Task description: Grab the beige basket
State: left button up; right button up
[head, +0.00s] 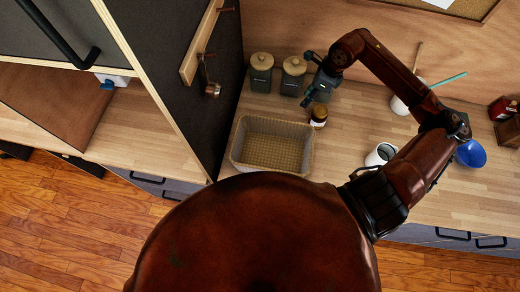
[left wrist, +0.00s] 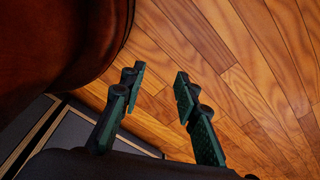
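The beige basket (head: 276,127) is rectangular, woven and empty, and stands upright on the wooden counter in the middle of the head view. My right gripper (head: 307,101) is above the counter just beyond the basket's far right corner, near a small dark jar. It appears apart from the basket, and its fingers are too small to tell whether they are open. My left gripper (left wrist: 158,74) shows in the left wrist view with its two fingers apart and nothing between them, above the wooden floor. It does not show in the head view.
Two lidded canisters (head: 261,73) stand behind the basket, and the small jar (head: 319,115) is by its far right corner. A dark cabinet side (head: 205,100) rises close on the left. A white mug (head: 381,154) and blue bowl (head: 471,153) are to the right.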

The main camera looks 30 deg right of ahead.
aim_at(259, 143)
jog(key=u, duration=0.65)
jog(key=k, duration=0.85)
jog(key=z, duration=0.2)
jog(key=i, duration=0.35)
jog(key=z, duration=0.05)
